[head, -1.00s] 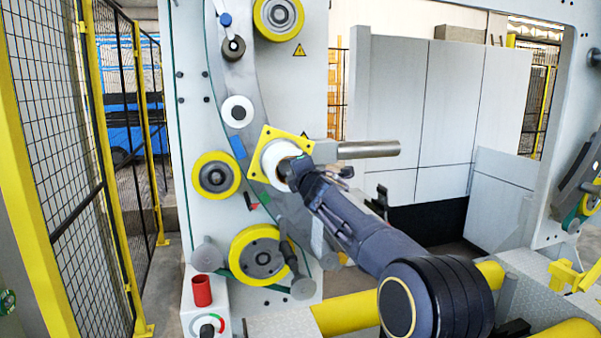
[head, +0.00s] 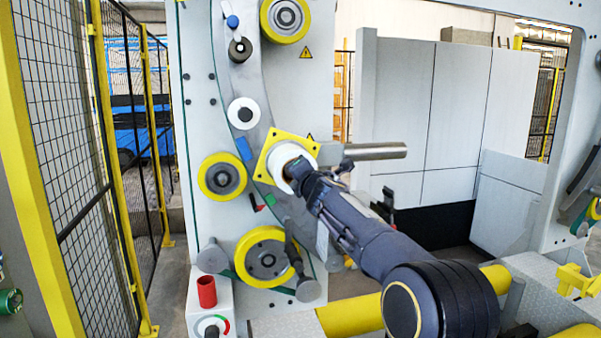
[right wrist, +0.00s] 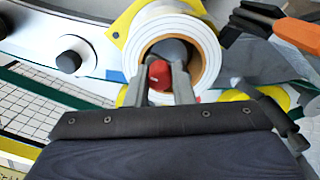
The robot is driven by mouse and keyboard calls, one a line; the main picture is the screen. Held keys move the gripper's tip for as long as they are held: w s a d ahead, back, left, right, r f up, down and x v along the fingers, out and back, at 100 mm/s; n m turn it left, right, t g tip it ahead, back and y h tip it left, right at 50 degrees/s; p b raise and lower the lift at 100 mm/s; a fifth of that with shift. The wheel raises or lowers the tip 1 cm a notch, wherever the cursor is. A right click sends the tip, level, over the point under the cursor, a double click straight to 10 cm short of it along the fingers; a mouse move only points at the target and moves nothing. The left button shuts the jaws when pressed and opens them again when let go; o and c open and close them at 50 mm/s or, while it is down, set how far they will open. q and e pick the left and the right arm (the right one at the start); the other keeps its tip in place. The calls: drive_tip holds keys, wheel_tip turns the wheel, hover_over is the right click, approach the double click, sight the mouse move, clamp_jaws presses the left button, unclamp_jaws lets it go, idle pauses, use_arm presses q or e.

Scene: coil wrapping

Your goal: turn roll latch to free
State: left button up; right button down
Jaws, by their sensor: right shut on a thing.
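The white roll (head: 279,160) sits at the yellow square plate (head: 298,139) on the machine's front panel. It also shows in the right wrist view (right wrist: 207,45), with a brown core. A red knob (right wrist: 159,75), seemingly the roll latch, shows inside the core. My right gripper (right wrist: 162,82) reaches into the core mouth, its two fingers on either side of the red knob and shut on it. In the head view my right gripper (head: 299,172) covers the core, so the knob is hidden there. My left gripper is in neither view.
A grey bar (head: 375,151) sticks out right of the roll. Yellow rollers (head: 222,176) and a white ring (head: 243,113) surround it. A red cylinder (head: 206,291) stands on the box below. An orange-and-black handle (right wrist: 298,33) lies close to the right of my gripper.

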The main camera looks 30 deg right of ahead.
drive_tip(key=c, duration=1.3)
unclamp_jaws()
drive_tip(key=shift+o, duration=0.2)
drive_tip(key=b+v, duration=0.4)
drive_tip(key=v, duration=0.4)
drive_tip(key=shift+w, duration=0.1)
